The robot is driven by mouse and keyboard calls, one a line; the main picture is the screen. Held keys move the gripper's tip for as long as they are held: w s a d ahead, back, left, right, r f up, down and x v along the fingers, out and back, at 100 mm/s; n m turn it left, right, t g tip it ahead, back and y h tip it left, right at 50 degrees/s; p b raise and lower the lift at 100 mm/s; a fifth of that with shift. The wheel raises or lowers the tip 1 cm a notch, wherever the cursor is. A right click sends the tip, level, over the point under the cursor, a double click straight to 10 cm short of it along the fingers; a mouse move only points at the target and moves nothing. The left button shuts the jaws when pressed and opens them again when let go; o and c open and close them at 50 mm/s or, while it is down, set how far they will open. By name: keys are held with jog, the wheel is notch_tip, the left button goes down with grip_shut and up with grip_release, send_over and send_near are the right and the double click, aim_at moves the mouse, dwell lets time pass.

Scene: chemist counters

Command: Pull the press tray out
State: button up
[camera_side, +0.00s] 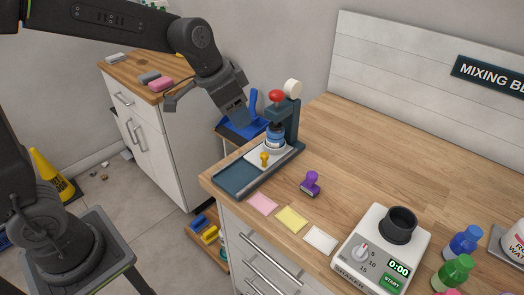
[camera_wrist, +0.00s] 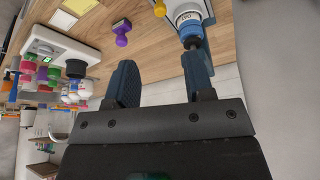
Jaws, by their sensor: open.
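The press (camera_side: 291,123) stands at the left end of the wooden counter, with a dark base, a dark column and a red knob on top. Its pale tray (camera_side: 252,157) lies on the base, with a yellow knob (camera_side: 264,159) at its front. A blue-and-white bottle (camera_side: 275,138) stands on it under the press head. The yellow knob (camera_wrist: 159,8) and bottle (camera_wrist: 189,18) also show at the top of the wrist view. My gripper (camera_side: 207,110) is open and empty, above and left of the press. Its two fingers (camera_wrist: 161,82) are wide apart, touching nothing.
A purple stamp (camera_side: 311,184) and pink, yellow and white sheets (camera_side: 291,219) lie right of the press. A shaker (camera_side: 381,248) and bottles (camera_side: 461,242) stand farther right. A blue dustpan-like object (camera_side: 243,124) is behind the press. The counter's middle is clear.

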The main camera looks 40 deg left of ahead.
aim_at(263, 154)
jog(key=x, duration=1.4)
jog(key=shift+w+f, duration=0.1)
jog(key=shift+w, duration=0.1)
jog(key=shift+c, duration=0.3)
grip_shut()
